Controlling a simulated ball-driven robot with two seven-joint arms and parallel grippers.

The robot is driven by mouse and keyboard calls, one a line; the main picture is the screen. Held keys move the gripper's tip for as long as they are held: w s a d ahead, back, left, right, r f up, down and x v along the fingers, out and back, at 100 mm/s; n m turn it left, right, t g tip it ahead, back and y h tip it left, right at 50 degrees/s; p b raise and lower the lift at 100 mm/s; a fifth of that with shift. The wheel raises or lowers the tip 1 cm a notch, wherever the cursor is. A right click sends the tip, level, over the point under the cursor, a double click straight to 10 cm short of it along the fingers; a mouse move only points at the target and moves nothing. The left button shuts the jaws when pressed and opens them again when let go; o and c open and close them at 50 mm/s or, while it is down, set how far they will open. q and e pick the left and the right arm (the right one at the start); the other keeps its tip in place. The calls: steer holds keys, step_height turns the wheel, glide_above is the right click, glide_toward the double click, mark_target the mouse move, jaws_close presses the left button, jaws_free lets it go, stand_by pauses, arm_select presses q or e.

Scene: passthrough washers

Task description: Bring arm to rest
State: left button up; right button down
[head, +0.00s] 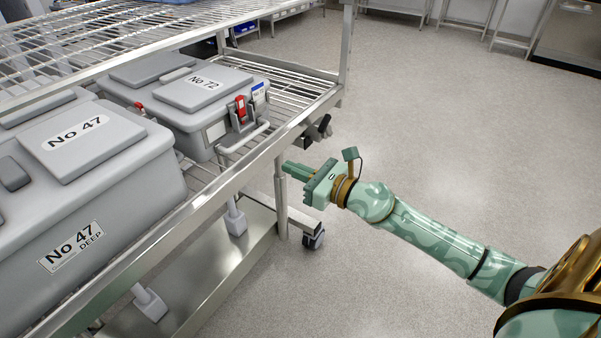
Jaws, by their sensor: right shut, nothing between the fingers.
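My right arm (430,236) comes in from the lower right and reaches toward the left, over open floor. Its green gripper (288,170) points at the metal rack. The fingers are shut with nothing between them. The fingertips show close to the rack's front post and shelf edge; I cannot tell whether they touch. My left gripper is not in view.
A wire rack (232,165) fills the left side. On its shelf stand grey bins, one labelled No 72 (190,130) with a red latch, and No 47 (95,215). A caster (313,239) stands below. The floor (450,120) at right is clear.

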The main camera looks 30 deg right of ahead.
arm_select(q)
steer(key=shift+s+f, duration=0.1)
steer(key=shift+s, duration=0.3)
arm_select(e)
steer(key=shift+s+d, duration=0.25)
steer(key=shift+s, duration=0.4)
